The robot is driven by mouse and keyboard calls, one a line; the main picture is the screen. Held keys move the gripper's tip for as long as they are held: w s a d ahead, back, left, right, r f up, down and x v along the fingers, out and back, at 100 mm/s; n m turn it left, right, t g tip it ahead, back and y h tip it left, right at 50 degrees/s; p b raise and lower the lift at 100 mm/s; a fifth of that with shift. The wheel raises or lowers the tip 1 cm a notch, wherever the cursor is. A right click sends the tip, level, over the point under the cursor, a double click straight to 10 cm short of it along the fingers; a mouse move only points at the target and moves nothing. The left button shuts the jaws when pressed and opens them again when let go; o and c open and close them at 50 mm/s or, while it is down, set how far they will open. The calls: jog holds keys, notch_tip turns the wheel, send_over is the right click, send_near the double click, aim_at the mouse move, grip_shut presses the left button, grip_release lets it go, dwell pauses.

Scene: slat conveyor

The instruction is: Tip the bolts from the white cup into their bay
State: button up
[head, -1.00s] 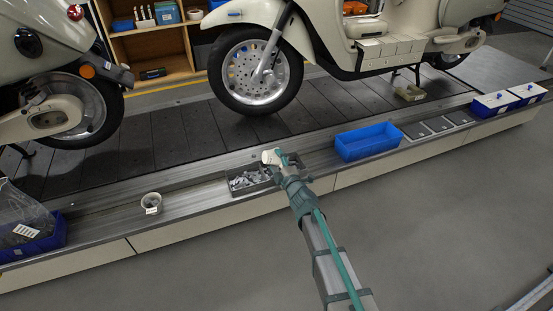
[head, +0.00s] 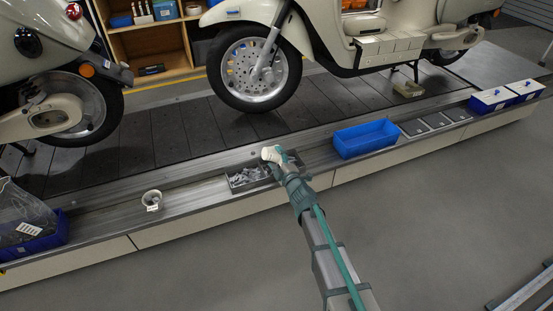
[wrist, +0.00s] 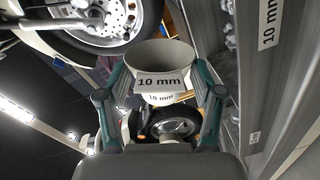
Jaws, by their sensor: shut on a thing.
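My gripper (head: 280,158) is shut on a white cup (head: 271,153), held above the right part of the divided grey tray (head: 232,187) at the ledge. The cup is tilted, its body leaning left in the head view. In the wrist view the cup (wrist: 160,84) sits between both fingers, with a "10 mm" label and its grey mouth showing. I cannot see bolts inside it. Grey bolts (head: 245,178) lie in the tray's left part; its right part is partly hidden by my gripper. In the wrist view a "10 mm" label (wrist: 268,22) marks a grey wall at right.
Another pale cup (head: 151,199) with a label stands on the ledge to the left. An empty blue bin (head: 366,139) is right of the tray, with flat grey trays (head: 436,122) beyond. A scooter's front wheel (head: 255,68) stands behind on the slat conveyor.

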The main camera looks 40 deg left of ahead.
jog(key=shift+r, duration=0.15)
notch_tip(320, 180, up, 7)
jog(key=p, duration=0.7)
jog(key=shift+f, duration=0.2)
